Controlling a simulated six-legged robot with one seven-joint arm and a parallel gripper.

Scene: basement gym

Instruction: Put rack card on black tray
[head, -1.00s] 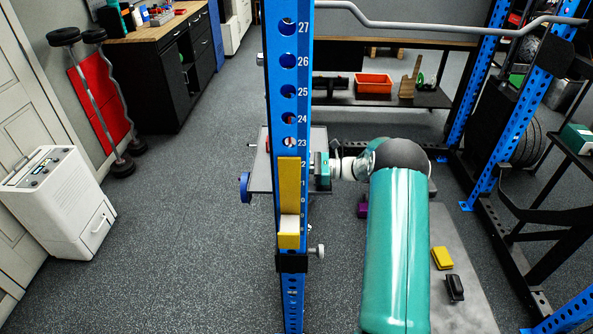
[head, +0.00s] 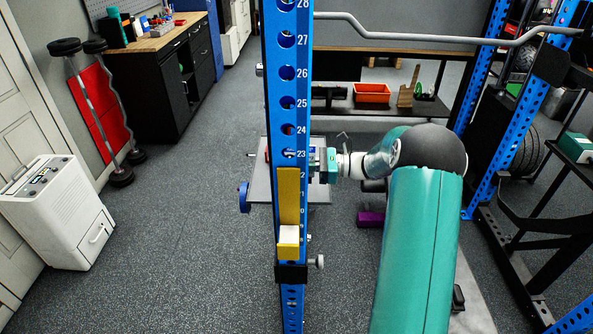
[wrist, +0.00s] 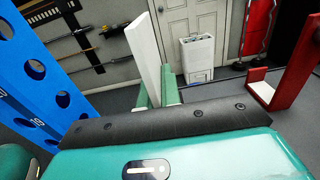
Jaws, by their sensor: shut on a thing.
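My gripper (wrist: 157,95) is shut on a flat white upright panel (wrist: 148,45), which looks like the rack card. The panel stands up between the green fingers in the wrist view, tilted a little. In the head view my gripper (head: 322,165) is at the blue upright, and its fingertips and the card are hidden behind the upright. A flat grey plate (head: 262,182) shows behind the upright, with a blue knob at its left. I cannot tell for sure which thing is the black tray.
A blue perforated upright (head: 289,120) carries a yellow holder (head: 289,195). A red-and-white bracket (wrist: 288,85) is right of the gripper in the wrist view. A purple block (head: 370,218) lies on the floor. An orange bin (head: 372,92) sits on a shelf.

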